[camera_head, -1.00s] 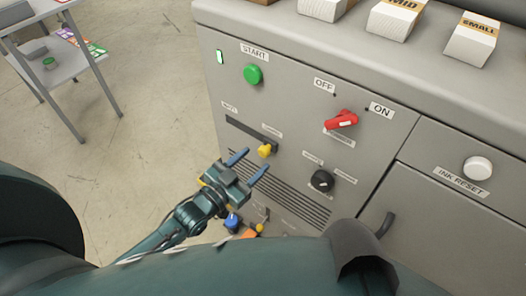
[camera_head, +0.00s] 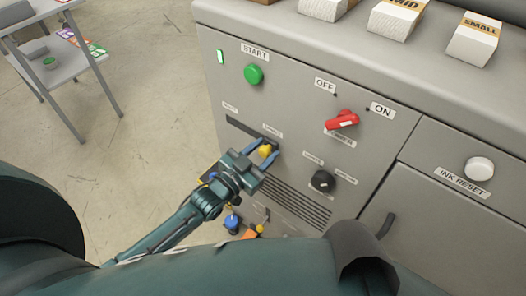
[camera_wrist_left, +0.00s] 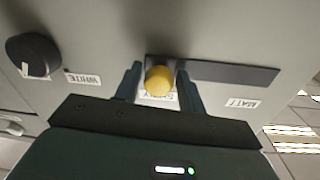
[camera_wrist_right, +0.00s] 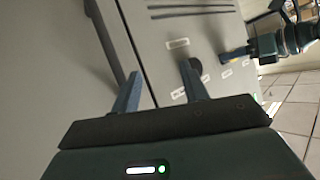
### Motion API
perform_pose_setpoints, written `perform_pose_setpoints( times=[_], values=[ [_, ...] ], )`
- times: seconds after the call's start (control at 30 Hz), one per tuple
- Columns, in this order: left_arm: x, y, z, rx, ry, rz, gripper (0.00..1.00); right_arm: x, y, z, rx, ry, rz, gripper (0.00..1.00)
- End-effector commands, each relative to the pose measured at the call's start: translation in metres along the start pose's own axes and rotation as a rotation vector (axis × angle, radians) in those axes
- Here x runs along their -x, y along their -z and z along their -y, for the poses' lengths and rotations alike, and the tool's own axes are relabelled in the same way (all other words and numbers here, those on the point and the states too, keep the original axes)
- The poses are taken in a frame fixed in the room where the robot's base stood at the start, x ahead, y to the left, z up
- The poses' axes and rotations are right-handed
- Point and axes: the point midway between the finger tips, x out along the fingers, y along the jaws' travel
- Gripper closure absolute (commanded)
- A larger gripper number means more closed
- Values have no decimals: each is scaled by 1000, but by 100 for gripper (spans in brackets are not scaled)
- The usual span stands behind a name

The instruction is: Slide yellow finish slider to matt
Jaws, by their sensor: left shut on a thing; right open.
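The yellow finish slider knob (camera_head: 265,151) sits at the right end of its dark slot (camera_head: 238,127) in the head view. In the left wrist view the knob (camera_wrist_left: 159,80) is between the fingers, with the slot (camera_wrist_left: 228,72) running right toward the MATT label (camera_wrist_left: 242,103). A partly covered label lies just below the knob. My left gripper (camera_head: 268,152) is shut on the yellow knob. My right gripper (camera_wrist_right: 160,82) is open and empty near the machine's front in the right wrist view.
The grey panel also holds a green START button (camera_head: 253,74), a red rotary switch (camera_head: 342,119), a black knob (camera_head: 322,181) and a white INK RESET button (camera_head: 478,168). Boxes stand on top. A side table (camera_head: 60,60) is at the far left, with open floor between.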

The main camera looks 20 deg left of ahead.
Motion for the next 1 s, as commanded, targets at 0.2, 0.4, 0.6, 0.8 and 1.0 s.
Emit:
perform_pose_setpoints(
  times=[0.2,0.4,0.6,0.8,1.0],
  values=[
    [0,0,-2,0,-4,1,94,0,0,0,0,0,-1,56],
    [1,-2,0,-1,-5,2,100,0,0,0,0,0,-1,56],
    [3,-10,42,-13,-4,5,100,-2,-3,0,-5,2,-2,56],
    [7,-22,101,-17,-2,7,100,-7,-9,-1,-19,7,-11,56],
    [9,-26,136,-12,-2,6,100,-4,-4,-2,-16,2,-45,56]
  ],
)
